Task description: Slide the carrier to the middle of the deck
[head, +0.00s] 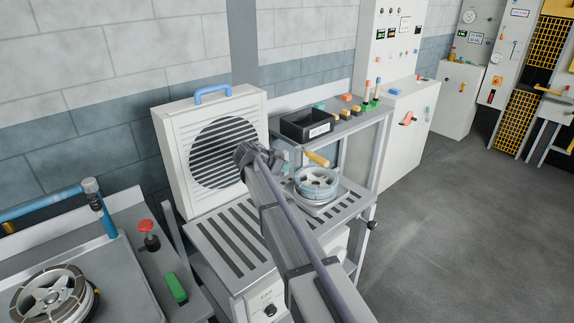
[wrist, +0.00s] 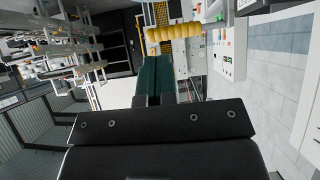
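The carrier (head: 316,201) is a round metal base at the right part of the slotted grey deck (head: 232,240), with a spoked wheel (head: 317,180) lying flat on it. A yellow handle (head: 317,158) stands out above the wheel. A ribbed yellow grip (wrist: 173,33) shows beyond my fingertips in the wrist view and looks like this handle. My gripper (head: 255,153) is over the deck in front of the fan, left of the carrier. In the wrist view, the teal fingers of my gripper (wrist: 155,65) lie together with nothing visible between them. My arm hides part of the deck.
A white louvred fan box (head: 180,160) with a blue handle stands behind the deck. A shelf with a black bin (head: 306,125) stands at the back right. Another wheel (head: 52,294) lies on the left table, near a red button (head: 147,227). The floor at right is clear.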

